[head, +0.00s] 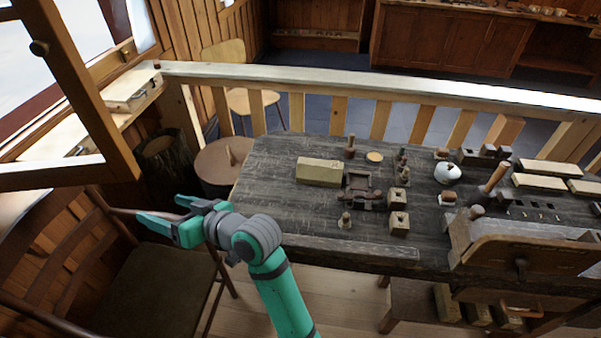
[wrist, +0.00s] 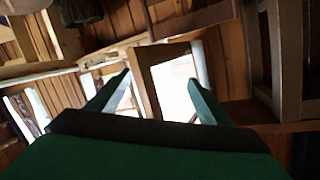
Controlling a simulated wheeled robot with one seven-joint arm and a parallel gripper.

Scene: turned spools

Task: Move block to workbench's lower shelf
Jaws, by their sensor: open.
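A pale wooden block (head: 320,171) lies on the dark workbench top (head: 280,205), near its left end. Two smaller blocks with holes, one upper (head: 398,199) and one lower (head: 399,223), stand farther right; which block is meant I cannot tell. The workbench's lower shelf (head: 408,300) shows under the bench top at the right, with several wooden pieces on its right part. My gripper (head: 158,220) is open and empty, left of the bench and apart from it. In the wrist view the gripper's fingers (wrist: 160,95) are spread, with only the window area beyond them.
A wooden chair (head: 150,290) stands below my gripper. A vise (head: 530,250) juts from the bench's front right. A round stool (head: 222,162) is beside the bench's left end. A railing (head: 350,82) runs behind. Tools and a white teapot-like item (head: 447,173) crowd the right side.

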